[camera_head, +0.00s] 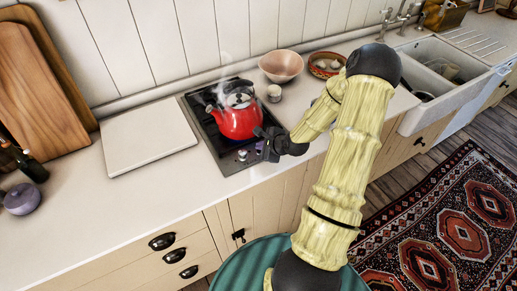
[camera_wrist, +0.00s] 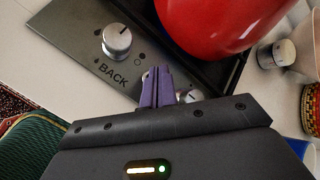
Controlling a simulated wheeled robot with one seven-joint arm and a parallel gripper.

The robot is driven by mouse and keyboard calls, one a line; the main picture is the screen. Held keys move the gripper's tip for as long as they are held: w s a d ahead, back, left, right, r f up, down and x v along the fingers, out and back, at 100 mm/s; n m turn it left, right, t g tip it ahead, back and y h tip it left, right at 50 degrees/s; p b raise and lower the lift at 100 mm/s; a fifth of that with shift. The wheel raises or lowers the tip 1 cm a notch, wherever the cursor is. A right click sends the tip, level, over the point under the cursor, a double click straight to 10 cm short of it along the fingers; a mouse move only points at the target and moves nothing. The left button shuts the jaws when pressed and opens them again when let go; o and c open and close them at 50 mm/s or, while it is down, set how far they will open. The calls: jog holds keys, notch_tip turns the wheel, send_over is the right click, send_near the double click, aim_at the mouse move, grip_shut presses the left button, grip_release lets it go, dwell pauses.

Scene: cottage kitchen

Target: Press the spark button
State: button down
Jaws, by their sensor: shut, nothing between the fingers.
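The hob (camera_head: 196,112) is set in the counter, with a steel control strip along its front edge. In the wrist view the strip (camera_wrist: 70,38) carries a silver knob (camera_wrist: 117,41) marked BACK. A second knob (camera_wrist: 191,96) is partly hidden by my fingers. My gripper (camera_head: 260,147) is over the front right of the strip. In the wrist view its purple fingers (camera_wrist: 157,74) are together and empty, pointing at the strip between the two knobs. A small pale bit beside the fingertips may be the spark button; the fingers cover most of that spot. I cannot tell whether they touch it.
A red kettle (camera_head: 238,122) stands on the hob, steaming, close beyond my gripper. A small cup (camera_head: 274,93), a pink bowl (camera_head: 281,65) and a patterned bowl (camera_head: 325,65) stand behind. A white board (camera_head: 146,135) lies to the left. The left front counter is clear.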

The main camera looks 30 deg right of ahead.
notch_tip(320, 180, up, 6)
jog(key=p, duration=0.6)
dwell(0.4)
dwell(0.6)
jog(key=s+a+r+n+g+h, duration=0.1)
jog(key=s+a+r+n+g, duration=0.2)
jog(key=s+a+r+n, duration=0.5)
jog(key=s+a+r+n+g+h, duration=0.1)
jog(key=s+a+r+n+g, duration=0.2)
jog(key=s+a+r+n, duration=0.4)
jog(key=s+r+n, duration=0.1)
jog(key=s+n, duration=0.1)
jog(key=n, duration=0.7)
jog(key=shift+s+a+b, duration=0.35)
jog(key=shift+a+b, duration=0.05)
